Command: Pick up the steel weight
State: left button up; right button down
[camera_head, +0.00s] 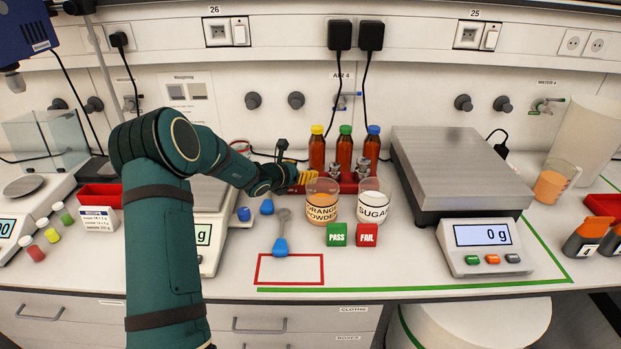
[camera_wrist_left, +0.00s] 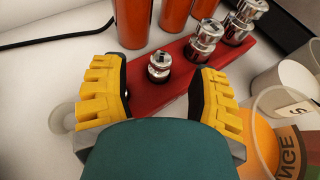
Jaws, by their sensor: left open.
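Several steel weights stand in a red rack (camera_head: 349,187), which also shows in the left wrist view (camera_wrist_left: 180,88). In the left wrist view the smallest weight (camera_wrist_left: 159,66) stands upright in the rack, and two larger weights (camera_wrist_left: 204,41) (camera_wrist_left: 245,14) stand farther along it. My left gripper (camera_head: 300,178) is over the rack's left end. Its yellow-padded fingers (camera_wrist_left: 160,75) are open, one on each side of the smallest weight, with gaps visible. The larger weights (camera_head: 335,169) show in the head view; the smallest is hidden behind my gripper there. My right gripper is not in view.
Orange, red-brown bottles (camera_head: 344,153) stand right behind the rack. The orange powder cup (camera_head: 322,205) and sugar cup (camera_head: 372,204) stand in front of it. A large scale (camera_head: 446,165) is at the right.

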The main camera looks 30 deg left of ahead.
aim_at(311, 169)
pick_arm(q)
jog(key=x, duration=0.4)
jog(key=shift+d, duration=0.15)
jog(key=shift+c, duration=0.4)
grip_shut()
